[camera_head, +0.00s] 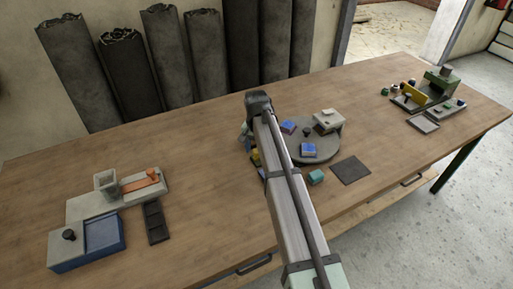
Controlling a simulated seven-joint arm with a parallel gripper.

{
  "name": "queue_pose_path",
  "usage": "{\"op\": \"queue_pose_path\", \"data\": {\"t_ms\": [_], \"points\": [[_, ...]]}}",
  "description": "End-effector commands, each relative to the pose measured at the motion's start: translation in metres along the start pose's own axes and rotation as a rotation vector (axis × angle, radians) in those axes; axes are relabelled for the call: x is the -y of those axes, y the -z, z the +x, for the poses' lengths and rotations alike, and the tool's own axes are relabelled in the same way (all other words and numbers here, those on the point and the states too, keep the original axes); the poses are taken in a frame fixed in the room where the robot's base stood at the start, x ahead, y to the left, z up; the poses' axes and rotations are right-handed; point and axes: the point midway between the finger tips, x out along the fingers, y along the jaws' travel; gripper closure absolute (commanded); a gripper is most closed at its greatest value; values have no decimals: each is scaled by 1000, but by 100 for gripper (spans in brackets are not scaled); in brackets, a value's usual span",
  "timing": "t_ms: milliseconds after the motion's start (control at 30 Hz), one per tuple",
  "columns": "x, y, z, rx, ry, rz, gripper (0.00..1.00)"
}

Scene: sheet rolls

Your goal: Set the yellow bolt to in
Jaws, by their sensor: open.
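A yellow piece (410,94) stands on the green and grey fixture (438,82) at the far right of the table; it looks like the yellow bolt, but its setting is too small to tell. A second small yellow part (256,157) shows just left of my arm, partly hidden by it; I cannot tell what it is. My arm rises from the bottom and bends at a dark joint above the table's middle. The fingers of my gripper are hidden behind the arm, so what they are near cannot be seen.
A round grey turntable (318,152) with blue-topped blocks and a grey box stands right of my arm. A teal block (316,177) and dark square mat (350,170) lie in front. Left is a grey and blue fixture (88,243) with an orange slider (140,181). Dark rolls (123,70) stand behind.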

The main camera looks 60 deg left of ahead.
Motion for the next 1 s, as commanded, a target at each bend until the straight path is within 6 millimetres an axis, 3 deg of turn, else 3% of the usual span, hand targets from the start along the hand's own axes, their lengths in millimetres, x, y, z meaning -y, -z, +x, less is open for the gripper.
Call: {"op": "queue_pose_path", "data": {"t_ms": [100,667,1000], "points": [[0,0,0,0,0,0,45],[0,0,0,0,0,0,99],[0,1,0,0,0,0,100]]}}
